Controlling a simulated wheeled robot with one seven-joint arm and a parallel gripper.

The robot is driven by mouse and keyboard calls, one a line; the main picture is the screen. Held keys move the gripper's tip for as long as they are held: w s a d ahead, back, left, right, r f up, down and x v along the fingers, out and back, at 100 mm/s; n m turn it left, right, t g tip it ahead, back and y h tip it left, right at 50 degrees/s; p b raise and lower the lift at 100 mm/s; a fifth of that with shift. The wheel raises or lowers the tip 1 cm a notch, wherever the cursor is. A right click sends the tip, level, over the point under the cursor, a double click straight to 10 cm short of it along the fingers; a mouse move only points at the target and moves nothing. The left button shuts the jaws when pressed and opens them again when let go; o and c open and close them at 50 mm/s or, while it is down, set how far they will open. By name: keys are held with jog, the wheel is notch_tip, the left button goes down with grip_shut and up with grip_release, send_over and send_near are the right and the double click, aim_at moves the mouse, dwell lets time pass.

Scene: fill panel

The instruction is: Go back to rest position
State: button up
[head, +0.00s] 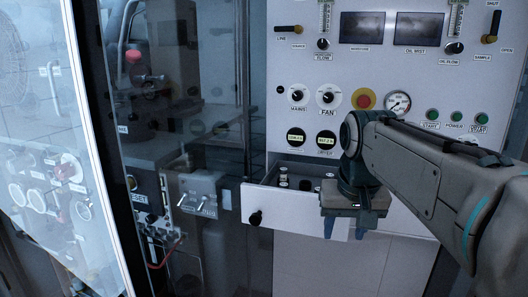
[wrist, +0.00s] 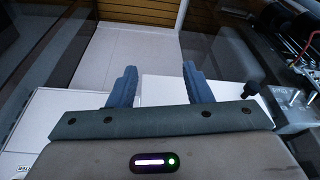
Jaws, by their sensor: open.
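My gripper (head: 345,228) hangs at the end of my arm in front of the white panel (head: 285,75), pointing down by an open drawer (head: 275,208). The drawer is pulled out and holds several small dark and white items; my wrist hides part of it. In the wrist view my gripper (wrist: 155,88) has its two blue-grey fingers apart, with nothing between them. A black knob (head: 255,218) sits on the drawer front, left of my gripper.
The panel carries a red button (head: 363,98), a round gauge (head: 397,103) and several green buttons. A glass door (head: 185,110) stands left of the drawer, with a grey switch box (head: 197,192) behind or beside it. Pale floor (wrist: 125,50) shows below my gripper.

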jog(key=s+f, duration=1.2)
jog(key=f, duration=0.3)
jog(key=shift+s+f+n, duration=0.15)
jog(key=shift+f+n, duration=0.1)
jog(key=shift+n, duration=0.15)
jog(key=shift+a, duration=0.1)
jog(key=shift+s+r, duration=0.1)
jog(key=shift+s, duration=0.2)
